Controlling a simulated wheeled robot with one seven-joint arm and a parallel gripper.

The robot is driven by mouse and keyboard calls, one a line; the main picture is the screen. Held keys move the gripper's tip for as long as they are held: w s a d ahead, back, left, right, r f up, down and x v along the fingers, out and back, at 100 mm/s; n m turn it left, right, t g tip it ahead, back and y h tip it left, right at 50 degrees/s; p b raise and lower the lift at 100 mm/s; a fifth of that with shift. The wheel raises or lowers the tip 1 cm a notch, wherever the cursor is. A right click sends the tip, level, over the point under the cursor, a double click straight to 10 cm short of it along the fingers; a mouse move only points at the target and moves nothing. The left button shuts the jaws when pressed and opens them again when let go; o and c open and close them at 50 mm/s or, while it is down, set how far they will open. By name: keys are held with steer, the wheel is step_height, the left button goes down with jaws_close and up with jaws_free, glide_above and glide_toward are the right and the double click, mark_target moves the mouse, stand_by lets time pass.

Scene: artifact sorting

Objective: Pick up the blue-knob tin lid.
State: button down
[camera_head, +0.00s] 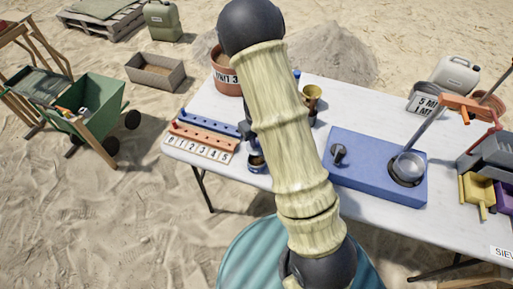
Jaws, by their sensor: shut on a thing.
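My cream-and-black arm crosses the middle of the view and hides much of the table centre. Part of my gripper (246,130) shows as a dark shape just left of the arm, over the table near the peg rack. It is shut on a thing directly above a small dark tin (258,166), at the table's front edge. What it holds is mostly hidden; it appears to be the blue-knob tin lid (254,153). I cannot tell whether the lid still touches the tin.
The white table (222,108) carries a blue-and-orange peg rack (207,134), a terracotta pot (226,77), a brass cup (312,96) and a blue box (352,172) with a metal pan (408,168). Yellow and purple trays (478,190) stand at right. A green cart (88,110) stands left.

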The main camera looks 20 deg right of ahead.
step_height(320, 180, up, 2)
steer(key=shift+d, duration=0.1)
stand_by(0.6)
